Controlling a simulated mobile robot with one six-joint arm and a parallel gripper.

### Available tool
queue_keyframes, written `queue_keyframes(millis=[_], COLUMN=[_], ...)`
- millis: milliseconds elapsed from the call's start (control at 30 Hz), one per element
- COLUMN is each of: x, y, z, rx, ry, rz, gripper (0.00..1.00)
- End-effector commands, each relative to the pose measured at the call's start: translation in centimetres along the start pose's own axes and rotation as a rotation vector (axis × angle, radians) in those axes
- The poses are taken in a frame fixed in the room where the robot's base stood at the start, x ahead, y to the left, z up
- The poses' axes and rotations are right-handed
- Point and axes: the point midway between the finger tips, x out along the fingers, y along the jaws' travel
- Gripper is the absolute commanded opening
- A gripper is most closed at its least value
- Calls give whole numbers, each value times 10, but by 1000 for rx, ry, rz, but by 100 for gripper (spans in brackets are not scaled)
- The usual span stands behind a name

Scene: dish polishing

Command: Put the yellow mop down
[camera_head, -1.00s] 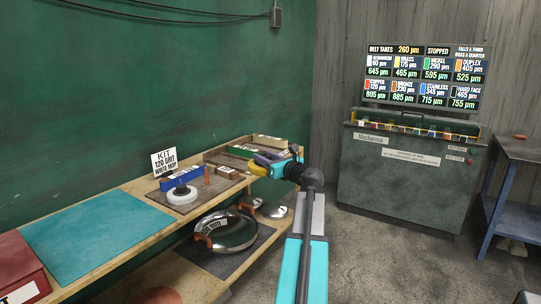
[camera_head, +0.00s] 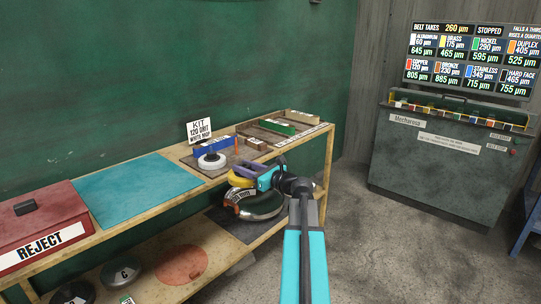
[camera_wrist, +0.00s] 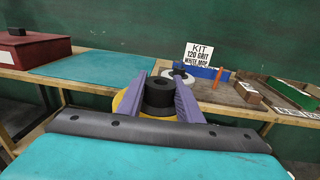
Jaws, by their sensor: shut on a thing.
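The yellow mop (camera_head: 239,180) is a yellow disc with a black hub (camera_wrist: 159,92). My gripper (camera_head: 247,170) is shut on it, with the two purple fingers on either side of the hub in the wrist view. My gripper holds the mop in front of the workbench's front edge, below and right of the white mop (camera_head: 211,161). In the wrist view the fingers and hub hide most of the yellow disc.
The workbench has a bare teal mat (camera_head: 137,190), a red reject box (camera_head: 40,220), a kit sign (camera_head: 199,130) and a blue block (camera_head: 213,147). Pans sit on the lower shelf, including one (camera_head: 262,207) below my gripper. A belt machine (camera_head: 440,160) stands at right.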

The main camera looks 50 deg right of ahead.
Motion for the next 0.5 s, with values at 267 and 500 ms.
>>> queue_keyframes(millis=[267, 500], x=[44, 67], y=[107, 200], z=[-43, -76], rx=[0, -3], ry=[-1, -3], rz=[200, 369], gripper=[4, 4])
